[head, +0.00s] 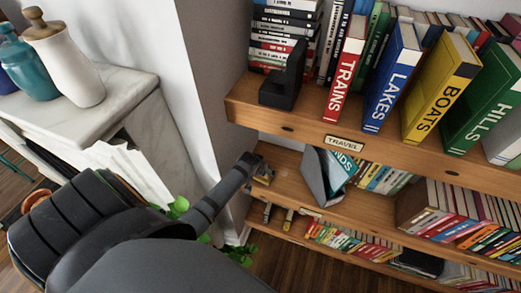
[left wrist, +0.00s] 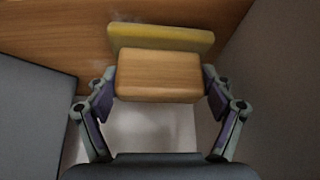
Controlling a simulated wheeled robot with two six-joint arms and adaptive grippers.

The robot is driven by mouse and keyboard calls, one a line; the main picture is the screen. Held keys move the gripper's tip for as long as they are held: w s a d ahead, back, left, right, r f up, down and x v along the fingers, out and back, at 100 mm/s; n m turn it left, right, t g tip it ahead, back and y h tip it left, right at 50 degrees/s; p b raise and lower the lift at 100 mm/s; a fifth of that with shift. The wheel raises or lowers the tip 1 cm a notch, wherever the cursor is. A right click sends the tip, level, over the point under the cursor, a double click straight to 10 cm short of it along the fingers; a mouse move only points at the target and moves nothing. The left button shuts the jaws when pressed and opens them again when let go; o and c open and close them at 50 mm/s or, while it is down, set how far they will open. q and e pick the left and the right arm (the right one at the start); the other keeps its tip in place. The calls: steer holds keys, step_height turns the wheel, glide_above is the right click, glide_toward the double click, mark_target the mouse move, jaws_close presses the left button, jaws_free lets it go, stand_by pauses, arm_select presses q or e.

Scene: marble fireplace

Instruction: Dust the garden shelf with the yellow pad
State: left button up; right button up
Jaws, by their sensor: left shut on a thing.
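The yellow pad (left wrist: 160,37) has a wooden block handle (left wrist: 157,75). My left gripper (left wrist: 159,78) is shut on the handle, one finger on each side. The pad's yellow face lies at the far side of the block, against or very close to the wooden shelf surface (left wrist: 55,35); I cannot tell if it touches. In the head view my left gripper (head: 260,169) is at the left end of the wooden shelf (head: 350,212) below the one labelled TRAVEL. No garden label is readable. Little of the pad (head: 264,180) shows there. My right gripper is not in view.
A grey, leaning book or bookend (head: 318,178) stands right of my left gripper; a grey panel (left wrist: 35,115) fills the wrist view's left. The TRAVEL shelf (head: 300,127) hangs above with large books and a black bookend (head: 283,88). A marble mantel (head: 95,118) with bottles is left.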

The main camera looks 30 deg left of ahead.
arm_select(q)
steer(key=shift+f, duration=0.3)
steer(key=shift+w+d+r+p, duration=0.1)
steer(key=shift+w+d+p, duration=0.05)
steer(key=shift+d, duration=0.4)
steer(key=shift+w+d+r+p, duration=0.1)
steer(key=shift+w+d+p, duration=0.05)
steer(key=shift+d, duration=0.35)
steer(key=shift+w+d, duration=0.15)
steer(key=shift+d, duration=0.55)
steer(key=shift+d+f, duration=0.1)
steer(key=shift+d, duration=0.05)
steer(key=shift+w+d+f, duration=0.1)
steer(key=shift+w+d, duration=0.15)
steer(key=shift+d, duration=0.95)
steer(key=shift+w+d+f, duration=0.1)
steer(key=shift+w+d, duration=0.2)
steer(key=shift+d, duration=0.95)
steer(key=shift+w+d, duration=0.25)
steer(key=shift+d, duration=0.95)
steer(key=shift+w, duration=0.1)
